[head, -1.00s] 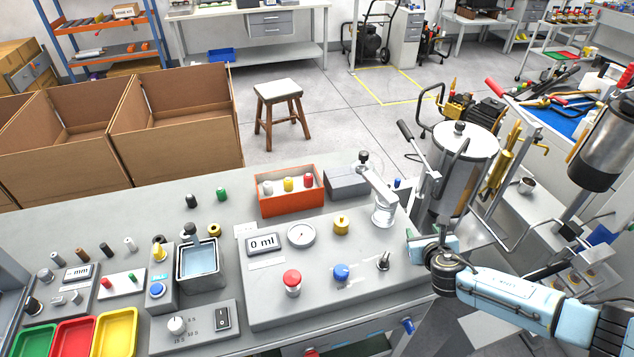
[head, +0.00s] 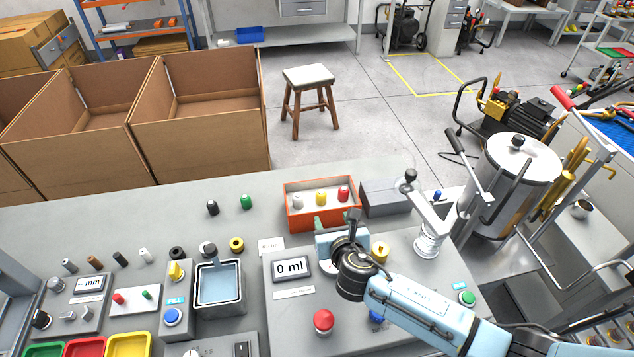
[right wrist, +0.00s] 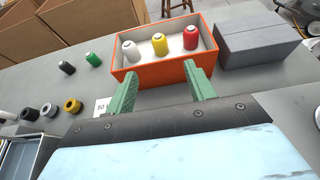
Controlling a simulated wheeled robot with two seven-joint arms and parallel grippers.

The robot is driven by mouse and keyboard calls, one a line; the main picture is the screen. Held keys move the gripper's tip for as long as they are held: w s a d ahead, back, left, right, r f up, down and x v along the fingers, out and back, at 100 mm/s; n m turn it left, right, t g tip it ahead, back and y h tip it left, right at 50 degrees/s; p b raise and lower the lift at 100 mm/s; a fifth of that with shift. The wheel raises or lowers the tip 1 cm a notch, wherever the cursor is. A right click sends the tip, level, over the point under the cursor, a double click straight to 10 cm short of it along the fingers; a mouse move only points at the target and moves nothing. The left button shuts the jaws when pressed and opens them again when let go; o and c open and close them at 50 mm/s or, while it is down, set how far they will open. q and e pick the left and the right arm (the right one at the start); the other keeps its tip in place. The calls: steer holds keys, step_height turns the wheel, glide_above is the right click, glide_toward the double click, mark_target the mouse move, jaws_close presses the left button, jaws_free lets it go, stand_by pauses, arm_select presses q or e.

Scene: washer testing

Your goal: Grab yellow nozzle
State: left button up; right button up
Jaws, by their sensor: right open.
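The yellow nozzle (head: 320,198) stands in an orange box (head: 295,220), between a white nozzle (head: 297,201) and a red nozzle (head: 343,193). In the right wrist view the yellow nozzle (right wrist: 160,43) shows beyond the fingertips, roughly between them, and apart from them. My right gripper (right wrist: 155,74) is open and empty, with its green fingers at the near wall of the orange box (right wrist: 150,73). In the head view my right gripper (head: 333,222) is just in front of the box. My left gripper is not in view.
A grey box (head: 385,198) stands right of the orange box. A black nozzle (head: 212,208) and a green nozzle (head: 246,202) stand on the bench to the left. A display reading 0 ml (head: 290,267) and a lever fixture (head: 428,225) are nearby.

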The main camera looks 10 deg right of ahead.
mark_target(322, 198)
steer(key=b+x, duration=0.2)
steer(key=x, duration=0.5)
steer(key=shift+w+a+f, duration=0.1)
steer(key=shift+w, duration=0.05)
steer(key=shift+w+f, duration=0.1)
steer(key=shift+w, duration=0.15)
steer(key=shift+w+f+b, duration=0.25)
steer(key=shift+w+b, duration=0.3)
steer(key=shift+w, duration=0.15)
steer(key=b+x, duration=0.1)
steer(key=x, duration=0.2)
steer(key=shift+f+b, duration=0.1)
steer(key=shift+b, duration=0.25)
steer(key=shift+w+f, duration=0.1)
steer(key=shift+w, duration=0.2)
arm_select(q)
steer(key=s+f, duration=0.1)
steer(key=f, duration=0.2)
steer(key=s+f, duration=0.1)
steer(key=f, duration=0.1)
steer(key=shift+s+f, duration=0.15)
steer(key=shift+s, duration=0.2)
arm_select(e)
steer(key=shift+w, duration=0.15)
steer(key=shift+c, duration=0.4)
steer(key=c, duration=1)
